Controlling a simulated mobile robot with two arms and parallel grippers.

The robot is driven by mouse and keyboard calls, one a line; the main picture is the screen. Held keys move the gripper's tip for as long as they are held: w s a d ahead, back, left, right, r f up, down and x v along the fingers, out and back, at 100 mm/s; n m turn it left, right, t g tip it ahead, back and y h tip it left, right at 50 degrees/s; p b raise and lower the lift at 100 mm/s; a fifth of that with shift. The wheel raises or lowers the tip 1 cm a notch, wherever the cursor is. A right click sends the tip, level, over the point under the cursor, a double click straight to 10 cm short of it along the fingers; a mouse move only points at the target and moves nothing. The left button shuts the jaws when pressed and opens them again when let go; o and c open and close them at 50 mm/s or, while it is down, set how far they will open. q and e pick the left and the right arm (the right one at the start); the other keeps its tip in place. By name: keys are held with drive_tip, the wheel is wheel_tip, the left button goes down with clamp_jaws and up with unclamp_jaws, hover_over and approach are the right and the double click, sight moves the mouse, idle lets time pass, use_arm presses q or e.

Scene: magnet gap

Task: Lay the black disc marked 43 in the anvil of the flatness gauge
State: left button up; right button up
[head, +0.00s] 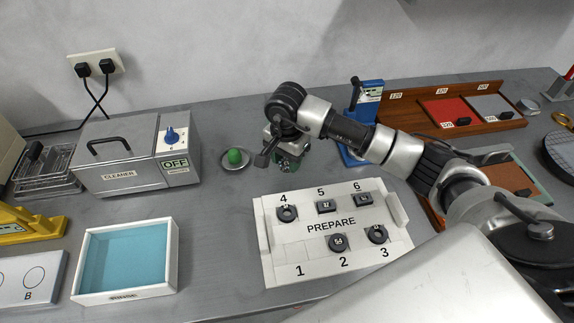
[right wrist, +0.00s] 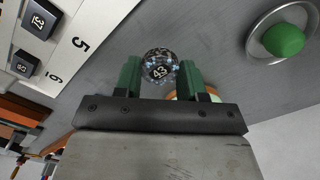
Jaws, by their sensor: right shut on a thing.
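My right gripper (head: 285,165) hangs over the grey bench behind the white tray, between the green dome and the blue device. In the right wrist view its green fingers (right wrist: 160,75) are shut on the black disc marked 43 (right wrist: 160,67), which looks glossy and mottled. My left gripper is not in view.
The white PREPARE tray (head: 330,266) holds several dark rings and blocks; spot 1 is empty. A green dome (head: 235,157) sits on a metal dish. The cleaner (head: 120,160), a blue-filled white bin (head: 128,294) and a wooden board (head: 490,128) with red and grey pads stand around.

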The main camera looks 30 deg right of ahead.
sight(287, 163)
drive_tip(key=shift+f+p, duration=0.35)
drive_tip(key=shift+f, duration=1.7)
drive_tip(key=o, duration=0.9)
